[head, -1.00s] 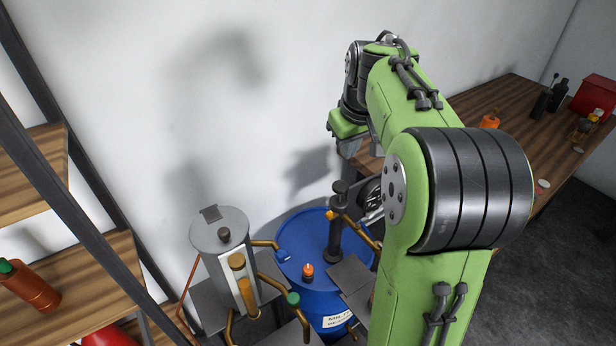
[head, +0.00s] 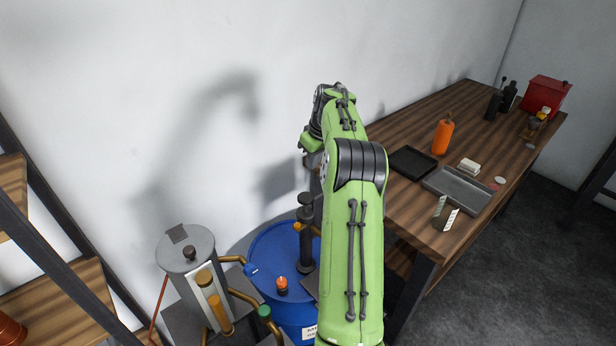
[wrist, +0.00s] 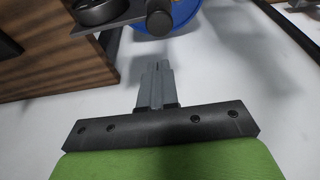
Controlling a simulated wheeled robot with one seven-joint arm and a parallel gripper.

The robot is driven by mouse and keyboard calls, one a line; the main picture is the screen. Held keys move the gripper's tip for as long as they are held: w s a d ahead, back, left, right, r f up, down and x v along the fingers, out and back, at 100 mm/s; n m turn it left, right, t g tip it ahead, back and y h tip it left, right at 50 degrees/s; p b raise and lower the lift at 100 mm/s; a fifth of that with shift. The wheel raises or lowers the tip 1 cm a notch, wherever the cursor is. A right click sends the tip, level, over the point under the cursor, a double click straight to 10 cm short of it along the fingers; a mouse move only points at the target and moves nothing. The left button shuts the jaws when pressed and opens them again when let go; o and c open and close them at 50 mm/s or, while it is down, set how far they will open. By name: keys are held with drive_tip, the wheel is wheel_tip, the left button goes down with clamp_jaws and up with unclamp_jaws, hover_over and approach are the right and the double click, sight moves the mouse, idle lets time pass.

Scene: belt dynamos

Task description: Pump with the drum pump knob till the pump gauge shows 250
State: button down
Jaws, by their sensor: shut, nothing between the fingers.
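The black drum pump knob (head: 306,199) tops a dark upright pump column on the blue drum (head: 262,249). In the wrist view, a round black knob end (wrist: 159,21) shows at the top centre, in front of the blue drum (wrist: 168,14). My gripper (wrist: 158,66) is shut and empty, its grey fingertips apart from that knob. In the head view, my gripper is mostly hidden by my arm, near and above the pump column. I cannot make out a pump gauge face or a reading in either view.
A grey cylinder tank (head: 187,249) with brass pipes stands left of the drum. A wooden table (head: 411,218) on the right holds trays, an orange bottle (head: 443,136) and a red box (head: 547,94). Wooden shelves (head: 62,302) stand at the left. The white wall is close behind.

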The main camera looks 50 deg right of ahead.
sight(308, 199)
drive_tip(key=x, duration=1.1)
drive_tip(key=shift+s+a+f, duration=0.1)
drive_tip(key=shift+s+f, duration=0.15)
drive_tip(key=shift+f, duration=0.65)
wheel_tip(308, 199, down, 4)
drive_tip(key=b, duration=0.3)
drive_tip(key=shift+s+f, duration=0.1)
drive_tip(key=shift+f, duration=0.05)
drive_tip(key=shift+s+a, duration=0.15)
